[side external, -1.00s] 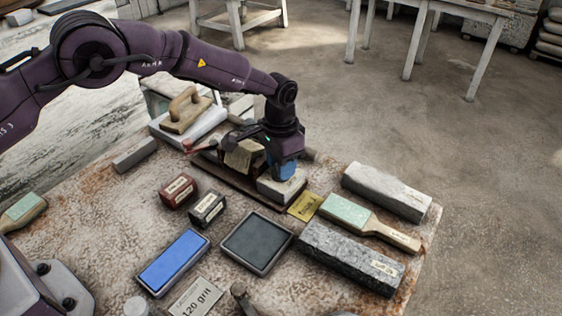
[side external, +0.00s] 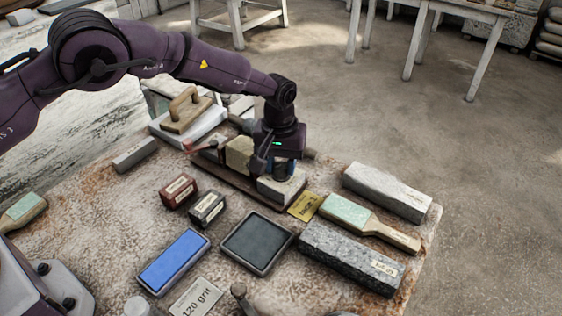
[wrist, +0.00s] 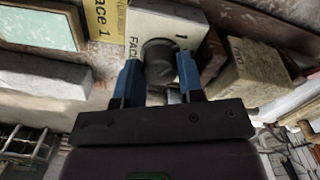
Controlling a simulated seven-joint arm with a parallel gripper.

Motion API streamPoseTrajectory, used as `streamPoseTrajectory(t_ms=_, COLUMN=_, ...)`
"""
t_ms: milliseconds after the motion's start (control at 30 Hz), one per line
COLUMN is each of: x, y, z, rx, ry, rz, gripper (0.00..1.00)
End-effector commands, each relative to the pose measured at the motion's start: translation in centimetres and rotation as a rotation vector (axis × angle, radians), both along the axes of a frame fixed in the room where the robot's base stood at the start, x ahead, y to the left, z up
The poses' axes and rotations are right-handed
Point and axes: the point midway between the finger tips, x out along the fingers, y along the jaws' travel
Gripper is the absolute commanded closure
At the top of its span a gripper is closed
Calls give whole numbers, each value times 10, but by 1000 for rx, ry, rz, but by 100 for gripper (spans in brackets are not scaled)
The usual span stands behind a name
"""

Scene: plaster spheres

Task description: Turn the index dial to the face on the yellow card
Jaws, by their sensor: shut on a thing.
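The index dial is a dark round knob (wrist: 158,62) on a pale block (wrist: 133,22), where I read "FACE" and "1". The pale block also shows in the side view (side external: 290,192). My gripper (wrist: 159,78) is shut on the knob, with one blue finger on each side of it. In the side view, my gripper (side external: 282,172) points down over the block and hides most of the knob. The yellow card (side external: 305,206) lies beside the block; in the wrist view the card (wrist: 103,20) reads "Face 1". The dial's pointer is not clear.
A tan block (side external: 239,152) stands behind my gripper on the same dark base. A green-faced paddle (side external: 345,213), a grey bar (side external: 386,192), a dark stone bar (side external: 350,257) and a dark tray (side external: 257,243) lie close around the dial.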

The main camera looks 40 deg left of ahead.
Motion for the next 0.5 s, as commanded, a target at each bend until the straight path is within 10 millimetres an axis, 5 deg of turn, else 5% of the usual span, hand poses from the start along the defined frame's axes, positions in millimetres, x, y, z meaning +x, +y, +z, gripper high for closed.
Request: streamPoseTrajectory(t_ms=500, x=-1, y=0, z=1, rx=0, ry=2, rz=87, gripper=88)
